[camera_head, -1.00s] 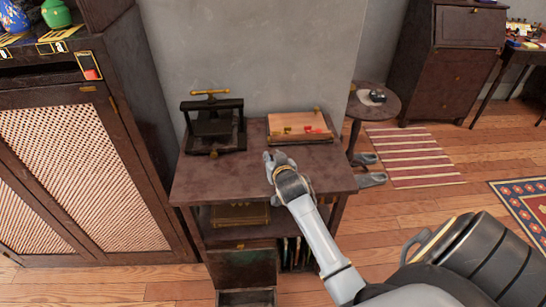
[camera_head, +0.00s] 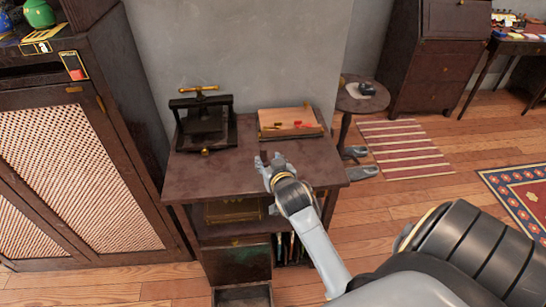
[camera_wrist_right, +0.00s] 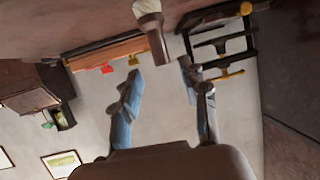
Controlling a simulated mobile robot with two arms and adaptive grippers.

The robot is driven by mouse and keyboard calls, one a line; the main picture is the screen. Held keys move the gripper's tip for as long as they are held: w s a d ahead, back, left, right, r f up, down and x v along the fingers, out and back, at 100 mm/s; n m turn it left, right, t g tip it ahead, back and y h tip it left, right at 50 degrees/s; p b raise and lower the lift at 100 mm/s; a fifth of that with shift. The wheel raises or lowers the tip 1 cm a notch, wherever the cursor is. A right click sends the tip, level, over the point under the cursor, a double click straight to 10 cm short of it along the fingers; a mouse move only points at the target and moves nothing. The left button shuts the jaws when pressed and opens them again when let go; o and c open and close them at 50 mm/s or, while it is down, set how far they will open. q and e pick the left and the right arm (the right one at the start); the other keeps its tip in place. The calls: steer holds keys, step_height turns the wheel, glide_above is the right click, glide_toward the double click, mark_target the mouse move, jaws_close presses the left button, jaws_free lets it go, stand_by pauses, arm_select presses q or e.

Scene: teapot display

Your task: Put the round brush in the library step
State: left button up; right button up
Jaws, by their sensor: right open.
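The round brush (camera_wrist_right: 157,40), with a brown handle and pale bristles, shows between the fingers in the right wrist view, where the picture is upside down. Its bristle end is at the table top. In the head view I cannot make it out near the gripper. My right gripper (camera_head: 270,160) is over the front right part of the table; its fingers (camera_wrist_right: 160,90) are apart, with nothing gripped. What looks like the library step (camera_head: 239,263) stands under the table, with a greenish panel and an open box-like lower part. My left gripper is not in view.
The table (camera_head: 205,178) bears a black press (camera_head: 205,125) at back left and a wooden box (camera_head: 290,122) with red and yellow bits at back right. A tall lattice cabinet (camera_head: 75,150) closes off the left. A round side table (camera_head: 362,98) stands at right.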

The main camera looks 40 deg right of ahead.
steer(key=v, duration=0.5)
steer(key=shift+w+a+f, duration=0.1)
